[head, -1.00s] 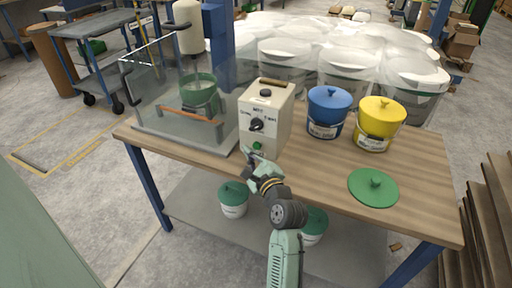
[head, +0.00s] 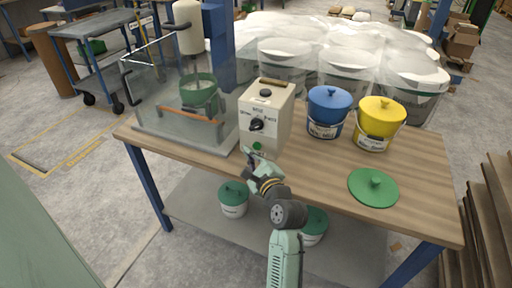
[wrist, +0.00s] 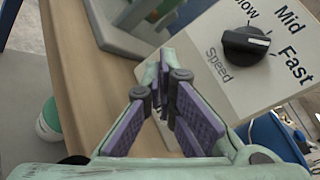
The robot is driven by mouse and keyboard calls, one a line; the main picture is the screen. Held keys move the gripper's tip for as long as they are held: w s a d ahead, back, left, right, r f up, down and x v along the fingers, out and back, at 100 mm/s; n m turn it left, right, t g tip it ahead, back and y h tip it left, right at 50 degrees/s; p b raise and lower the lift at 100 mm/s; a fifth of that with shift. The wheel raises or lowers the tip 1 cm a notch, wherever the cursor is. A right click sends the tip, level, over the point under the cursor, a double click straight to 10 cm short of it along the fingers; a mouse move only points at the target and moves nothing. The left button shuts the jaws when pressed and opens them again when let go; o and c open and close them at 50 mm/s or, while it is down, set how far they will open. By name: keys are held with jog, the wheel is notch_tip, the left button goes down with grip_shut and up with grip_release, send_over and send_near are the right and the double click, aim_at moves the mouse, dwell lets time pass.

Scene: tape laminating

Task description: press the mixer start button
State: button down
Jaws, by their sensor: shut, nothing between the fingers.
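The cream control box (head: 278,122) stands on the wooden table, with a black speed dial (head: 257,125) on its front and a green button (head: 257,146) below the dial. The dial also shows in the wrist view (wrist: 246,45), but the green button does not show there; my fingers cover part of the box's face. My gripper (head: 249,155) is at the lower front of the box, just below and left of the green button. I cannot tell whether it touches the box. In the wrist view my gripper (wrist: 165,72) is shut and empty, its purple-padded fingers converging at the tips.
The mixer with a green bucket (head: 199,92) stands behind a clear guard left of the box. A blue pot (head: 328,112), a yellow pot (head: 379,124) and a green lid (head: 373,187) are on the right.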

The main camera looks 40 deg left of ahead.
jog(key=shift+w+a, duration=0.1)
jog(key=shift+w, duration=0.3)
